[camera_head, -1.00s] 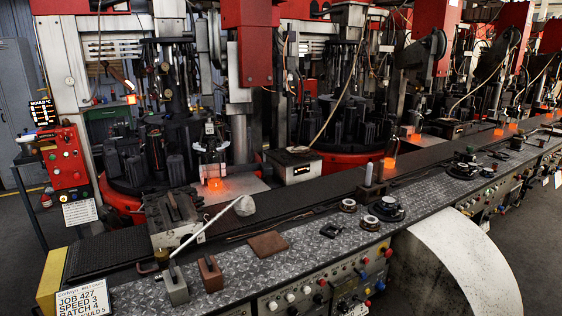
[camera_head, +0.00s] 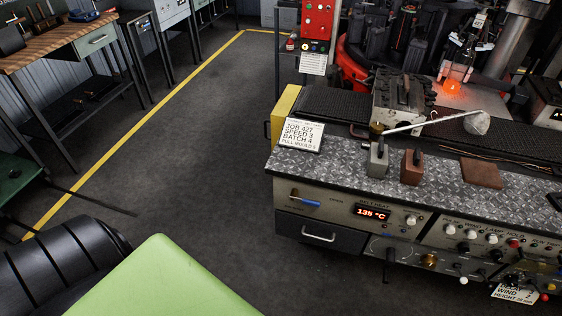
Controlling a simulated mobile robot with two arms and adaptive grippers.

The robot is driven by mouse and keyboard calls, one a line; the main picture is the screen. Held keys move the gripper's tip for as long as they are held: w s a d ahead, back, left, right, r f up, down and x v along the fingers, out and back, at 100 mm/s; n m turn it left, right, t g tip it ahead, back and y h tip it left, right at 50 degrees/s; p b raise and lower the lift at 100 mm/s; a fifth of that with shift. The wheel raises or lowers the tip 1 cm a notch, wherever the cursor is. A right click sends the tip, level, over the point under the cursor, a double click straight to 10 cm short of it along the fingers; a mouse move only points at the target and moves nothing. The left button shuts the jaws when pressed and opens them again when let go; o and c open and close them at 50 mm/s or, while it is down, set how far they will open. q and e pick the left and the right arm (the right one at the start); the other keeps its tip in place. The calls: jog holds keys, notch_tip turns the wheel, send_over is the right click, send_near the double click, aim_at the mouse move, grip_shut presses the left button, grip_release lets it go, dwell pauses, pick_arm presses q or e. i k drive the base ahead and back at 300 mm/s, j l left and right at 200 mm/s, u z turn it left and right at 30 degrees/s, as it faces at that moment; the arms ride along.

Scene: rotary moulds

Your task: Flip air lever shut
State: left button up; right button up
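A small lever with a blue handle (camera_head: 304,203) sits on the front panel (camera_head: 341,203) at the left end of the machine bench. The handle points right and slightly down from its pivot. The word OPEN is printed to its right. Whether this is the air lever cannot be read from the panel. Neither of my grippers shows in the view.
Right of the lever is a red 135 °C display (camera_head: 372,212). Below it is a dark drawer (camera_head: 320,236) with a bar handle. A job sign (camera_head: 302,134) stands on the bench top. The floor (camera_head: 190,160) left of the bench is clear.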

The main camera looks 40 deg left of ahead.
aim_at(305, 201)
jog(key=u, duration=0.85)
